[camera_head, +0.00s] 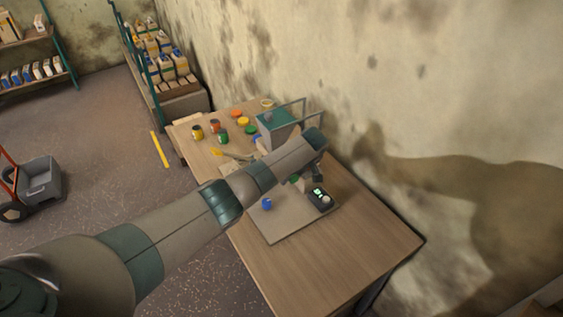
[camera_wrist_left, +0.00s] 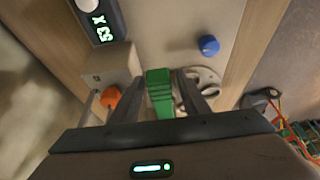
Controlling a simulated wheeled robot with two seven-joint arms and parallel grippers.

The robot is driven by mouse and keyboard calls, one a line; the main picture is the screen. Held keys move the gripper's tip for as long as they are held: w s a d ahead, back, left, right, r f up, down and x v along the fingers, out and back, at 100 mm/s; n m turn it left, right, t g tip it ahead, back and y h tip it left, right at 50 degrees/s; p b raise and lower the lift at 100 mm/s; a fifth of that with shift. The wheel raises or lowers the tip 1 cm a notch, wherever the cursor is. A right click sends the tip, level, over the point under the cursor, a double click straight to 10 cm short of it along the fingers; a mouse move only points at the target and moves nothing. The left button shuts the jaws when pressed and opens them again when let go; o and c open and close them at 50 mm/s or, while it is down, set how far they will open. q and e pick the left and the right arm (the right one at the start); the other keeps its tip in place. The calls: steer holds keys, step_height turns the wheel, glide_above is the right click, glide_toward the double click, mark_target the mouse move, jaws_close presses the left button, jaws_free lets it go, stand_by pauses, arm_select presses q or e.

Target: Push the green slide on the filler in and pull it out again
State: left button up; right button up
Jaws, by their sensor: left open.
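The green slide (camera_wrist_left: 160,92) is a ribbed green block in the left wrist view. It stands between the two dark fingers of my left gripper (camera_wrist_left: 158,80), which are open with a finger on either side of it. Narrow gaps show, so I cannot tell whether either finger touches it. In the head view my left gripper (camera_head: 317,174) hangs down from the wrist, and a bit of green slide (camera_head: 293,179) shows beside it. My right gripper is not in view.
An orange knob (camera_wrist_left: 110,97) sits beside a beige block (camera_wrist_left: 114,63). Several coloured jars stand at the table's far end. The near table end is clear.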

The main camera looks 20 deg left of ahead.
arm_select(q)
steer(key=shift+p+v, duration=1.45)
steer(key=shift+v, duration=1.45)
steer(key=shift+r, duration=0.15)
steer(key=shift+r, duration=2.9)
steer(key=shift+f, duration=0.1)
